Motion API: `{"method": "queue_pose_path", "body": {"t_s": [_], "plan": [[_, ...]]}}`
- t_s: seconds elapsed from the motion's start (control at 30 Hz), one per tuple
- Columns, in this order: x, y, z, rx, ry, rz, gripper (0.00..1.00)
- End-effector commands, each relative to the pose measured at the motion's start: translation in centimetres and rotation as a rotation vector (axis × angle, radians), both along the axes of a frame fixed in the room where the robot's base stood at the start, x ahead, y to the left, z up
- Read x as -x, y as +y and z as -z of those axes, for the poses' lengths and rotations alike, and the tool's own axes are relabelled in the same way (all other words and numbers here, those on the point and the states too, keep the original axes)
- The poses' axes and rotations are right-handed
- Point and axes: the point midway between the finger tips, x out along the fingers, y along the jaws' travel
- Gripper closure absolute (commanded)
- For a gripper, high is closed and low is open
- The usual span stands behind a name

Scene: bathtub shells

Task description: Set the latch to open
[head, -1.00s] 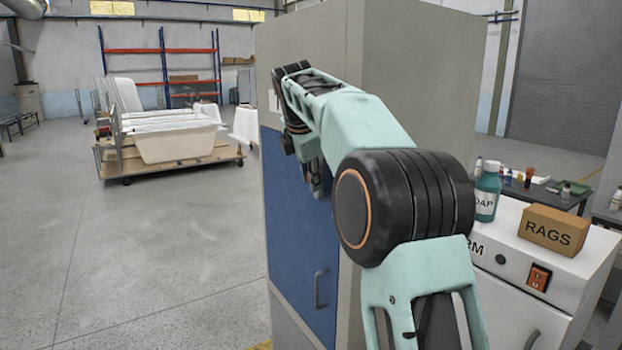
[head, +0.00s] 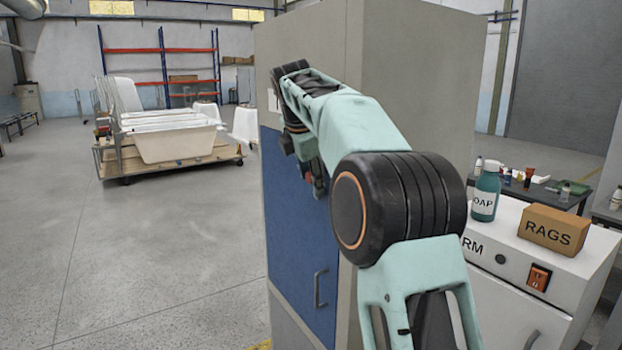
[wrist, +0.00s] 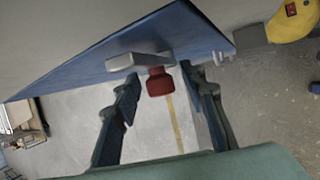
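My gripper (wrist: 167,88) is open, one finger on each side of the red knob. Gaps show between the knob and both fingers. In the head view my gripper (head: 318,182) is at the blue door's upper part, and my arm hides most of the latch.
The tall grey cabinet (head: 415,100) carries the blue door, with a handle (head: 320,289) lower down. On the right, a white machine (head: 520,285) bears a soap bottle (head: 486,195) and a rags box (head: 553,229). Open floor (head: 140,260) lies left, before a bathtub cart (head: 170,165).

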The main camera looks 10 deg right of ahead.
Motion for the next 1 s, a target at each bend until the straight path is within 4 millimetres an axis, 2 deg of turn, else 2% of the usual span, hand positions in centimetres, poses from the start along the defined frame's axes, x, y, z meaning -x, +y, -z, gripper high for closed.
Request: {"method": "queue_pose_path", "body": {"t_s": [0.17,0.5,0.7,1.0], "plan": [[0.4,0.3,-0.9,-0.001,-0.004,-0.001,0.62],[3.8,1.7,-6.7,-0.002,-0.005,-0.001,0.62],[5.4,2.2,-9.2,0.001,-0.001,0.000,0.62],[6.1,2.4,-10.0,0.000,0.001,0.000,0.62]]}}
